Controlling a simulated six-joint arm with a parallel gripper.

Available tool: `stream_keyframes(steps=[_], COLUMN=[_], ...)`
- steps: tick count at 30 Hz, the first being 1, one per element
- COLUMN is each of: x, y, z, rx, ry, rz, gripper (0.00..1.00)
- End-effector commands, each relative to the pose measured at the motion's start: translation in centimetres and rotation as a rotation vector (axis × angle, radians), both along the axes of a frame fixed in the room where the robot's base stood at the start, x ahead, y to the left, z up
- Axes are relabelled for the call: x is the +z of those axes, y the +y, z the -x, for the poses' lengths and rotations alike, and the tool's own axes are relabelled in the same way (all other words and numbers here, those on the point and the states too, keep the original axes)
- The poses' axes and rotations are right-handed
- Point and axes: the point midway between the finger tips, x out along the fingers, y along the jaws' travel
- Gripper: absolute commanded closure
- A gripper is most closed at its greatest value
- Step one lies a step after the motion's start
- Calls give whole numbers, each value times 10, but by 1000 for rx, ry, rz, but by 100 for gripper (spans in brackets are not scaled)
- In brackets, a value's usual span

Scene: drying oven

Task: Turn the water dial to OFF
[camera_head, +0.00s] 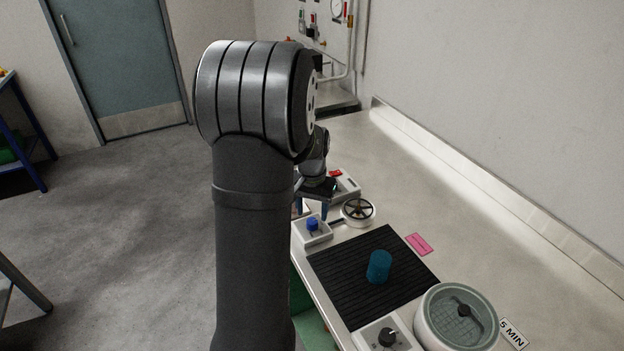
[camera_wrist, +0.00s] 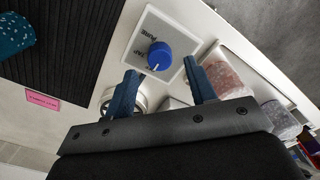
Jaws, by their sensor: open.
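A round blue dial (camera_wrist: 159,55) sits on a pale square plate (camera_wrist: 143,37) in the wrist view. Its white mark points toward my gripper. The plate has small print that I cannot read with certainty. In the head view the blue dial (camera_head: 312,224) stands on a white box at the bench's left edge. My gripper (camera_wrist: 162,76) is open and empty, its two blue fingers spread with the dial just ahead of the gap.
A black ribbed mat (camera_head: 350,285) holds a teal cylinder (camera_head: 379,267). A valve wheel (camera_head: 358,210) stands beside the blue dial. A black knob (camera_head: 388,338) and a round lidded pot (camera_head: 457,314) are nearer. A pink label (camera_head: 419,244) lies on the bench.

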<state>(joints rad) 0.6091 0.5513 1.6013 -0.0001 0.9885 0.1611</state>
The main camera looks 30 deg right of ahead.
Motion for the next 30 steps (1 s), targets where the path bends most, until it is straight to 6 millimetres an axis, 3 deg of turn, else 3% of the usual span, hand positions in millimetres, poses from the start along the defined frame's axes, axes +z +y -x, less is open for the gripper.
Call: stream_keyframes(steps=[9,15,21,30], x=[81,121,141,144], y=[0,0,0,0], z=[-1,0,0,0], rx=[0,0,0,0], ry=[-5,-3,-1,0], rz=[3,3,1,0], gripper=[49,49,49,49])
